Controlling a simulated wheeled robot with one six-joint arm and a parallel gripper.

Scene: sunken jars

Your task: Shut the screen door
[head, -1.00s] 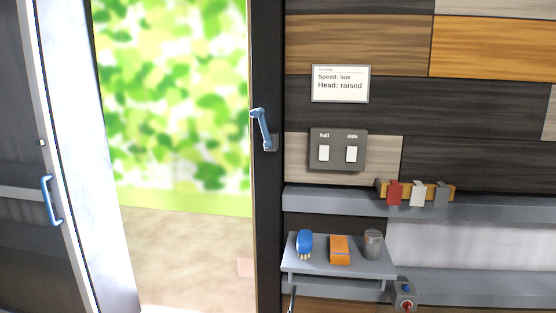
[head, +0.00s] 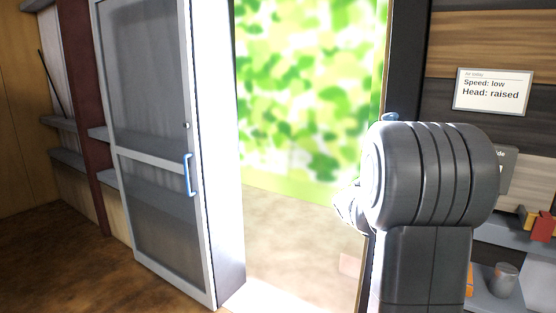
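The screen door (head: 152,145) stands open at the left of the doorway. It has a light grey frame, dark mesh panels and a crossbar. Its blue upright handle (head: 189,175) is on the right side of the frame, with a small knob above it. My dark arm rises at the right, well apart from the door, and covers part of the right door post (head: 405,60). A pale grey part, perhaps my gripper (head: 350,207), shows at the arm's left edge. Its fingers cannot be made out.
The doorway shows green foliage and pale ground (head: 290,225). Brown floor (head: 70,260) lies clear in front of the door. Shelves (head: 68,160) stand at the far left. At the right are a sign (head: 492,92), a cup (head: 504,278) on a small shelf and a partly hidden switch plate.

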